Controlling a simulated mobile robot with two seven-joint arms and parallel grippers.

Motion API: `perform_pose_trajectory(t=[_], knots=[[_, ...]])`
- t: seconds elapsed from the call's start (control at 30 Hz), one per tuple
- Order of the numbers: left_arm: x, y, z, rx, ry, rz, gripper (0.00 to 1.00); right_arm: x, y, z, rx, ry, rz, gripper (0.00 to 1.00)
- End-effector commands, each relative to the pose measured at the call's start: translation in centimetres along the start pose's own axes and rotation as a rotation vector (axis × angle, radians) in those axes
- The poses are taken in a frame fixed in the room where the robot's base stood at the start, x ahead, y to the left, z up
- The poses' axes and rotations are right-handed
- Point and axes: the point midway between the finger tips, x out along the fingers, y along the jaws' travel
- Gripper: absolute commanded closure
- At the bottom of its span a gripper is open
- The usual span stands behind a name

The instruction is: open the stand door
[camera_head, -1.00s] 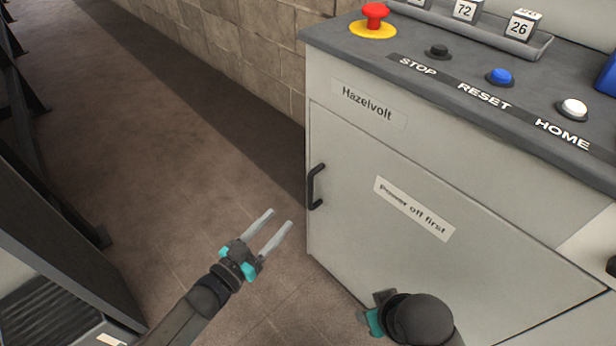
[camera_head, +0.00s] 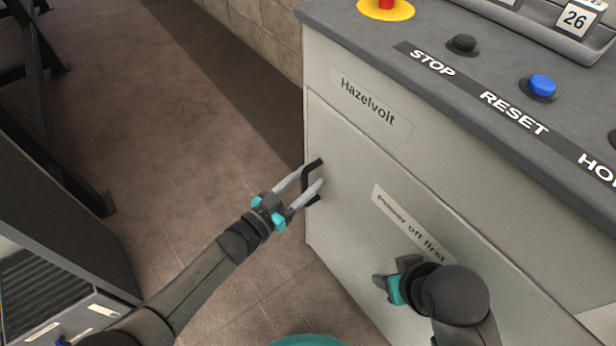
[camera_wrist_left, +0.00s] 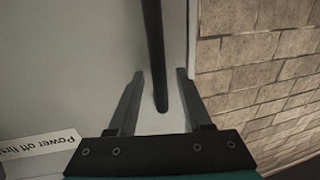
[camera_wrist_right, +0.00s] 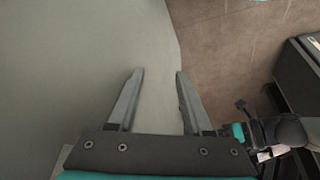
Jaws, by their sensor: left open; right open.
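The stand door (camera_head: 355,185) is a grey panel under the "Hazelvolt" label and looks shut. Its black bar handle (camera_head: 307,176) is at the door's left edge. My left gripper (camera_head: 312,175) is open at the handle, with its fingers on either side of the bar. In the left wrist view the handle (camera_wrist_left: 155,60) runs between the two open fingers (camera_wrist_left: 158,85), with a gap on each side. My right gripper (camera_wrist_right: 158,85) is open and empty, close to the grey stand front; in the head view its arm hides most of it.
The stand's top has an emergency stop button (camera_head: 387,8), a STOP button (camera_head: 462,44) and a blue RESET button (camera_head: 540,87). A block wall (camera_head: 262,30) stands behind. The floor (camera_head: 150,120) left of the stand is clear. A dark frame (camera_head: 60,170) stands at far left.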

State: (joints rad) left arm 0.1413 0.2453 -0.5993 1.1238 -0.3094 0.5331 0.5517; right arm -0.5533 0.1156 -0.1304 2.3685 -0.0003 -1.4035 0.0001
Motion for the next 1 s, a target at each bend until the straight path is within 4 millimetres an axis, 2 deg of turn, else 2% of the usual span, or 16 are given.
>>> perform_pose_trajectory(t=[0.1, 0.53, 1.0], knots=[[0.01, 0.0, -0.03, 0.0, 0.001, 0.0, 0.5, -0.02, -0.02, 0.1, 0.0, -0.002, -0.001, 0.5], [-0.01, -0.01, -0.01, 0.0, 0.0, 0.0, 0.99, 0.02, -0.05, 0.15, -0.001, -0.004, -0.001, 0.5], [-0.01, -0.01, 0.0, 0.0, 0.0, 0.0, 1.0, 0.16, -0.06, 0.28, -0.002, -0.008, -0.001, 0.5]])
